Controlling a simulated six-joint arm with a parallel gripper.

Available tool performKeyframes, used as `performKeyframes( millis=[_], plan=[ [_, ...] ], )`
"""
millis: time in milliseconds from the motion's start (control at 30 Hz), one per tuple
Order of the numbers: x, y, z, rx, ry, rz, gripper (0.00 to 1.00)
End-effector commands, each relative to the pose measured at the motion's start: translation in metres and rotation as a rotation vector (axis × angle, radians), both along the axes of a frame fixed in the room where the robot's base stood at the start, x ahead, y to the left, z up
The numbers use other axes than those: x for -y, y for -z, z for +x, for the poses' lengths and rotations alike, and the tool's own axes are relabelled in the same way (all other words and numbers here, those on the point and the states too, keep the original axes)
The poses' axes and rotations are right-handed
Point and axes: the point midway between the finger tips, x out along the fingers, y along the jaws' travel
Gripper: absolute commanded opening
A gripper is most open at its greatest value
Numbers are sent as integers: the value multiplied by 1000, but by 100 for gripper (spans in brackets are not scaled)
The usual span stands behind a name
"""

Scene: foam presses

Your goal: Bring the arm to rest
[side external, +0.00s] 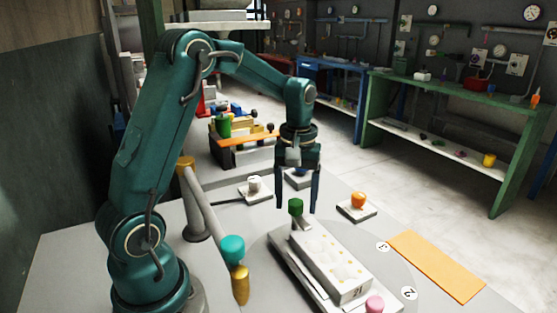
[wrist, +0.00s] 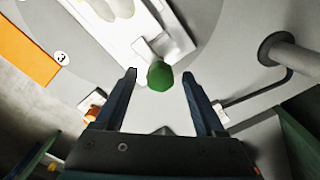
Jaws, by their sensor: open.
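My gripper (side external: 297,205) hangs from my teal arm with its fingers pointing down. Its two dark fingers are apart, with nothing held between them. In the side view it is just behind the far end of a white foam press (side external: 345,290). A green knob (side external: 296,206) on that end shows in line with the space between the fingers. In the wrist view the green knob (wrist: 160,77) lies ahead of the gap between the fingertips (wrist: 159,72). I cannot tell the exact gap in depth.
A post with a teal knob (side external: 232,248) stands at left, a pink knob (side external: 375,304) at front. An orange mat (side external: 436,265) lies right.

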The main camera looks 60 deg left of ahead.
Motion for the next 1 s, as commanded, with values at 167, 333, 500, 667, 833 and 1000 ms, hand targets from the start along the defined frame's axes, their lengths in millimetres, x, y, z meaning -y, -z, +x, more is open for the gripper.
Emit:
performKeyframes(
  millis=[167, 333, 500, 667, 833, 1000],
  plan=[
    [0, 0, 0, 0, 182, 0, 72],
    [0, 0, 0, 0, 355, 0, 72],
    [0, 0, 0, 0, 527, 0, 72],
    [0, 0, 0, 0, 689, 0, 72],
    [0, 0, 0, 0, 863, 0, 72],
    [0, 0, 0, 0, 1034, 0, 72]
  ],
)
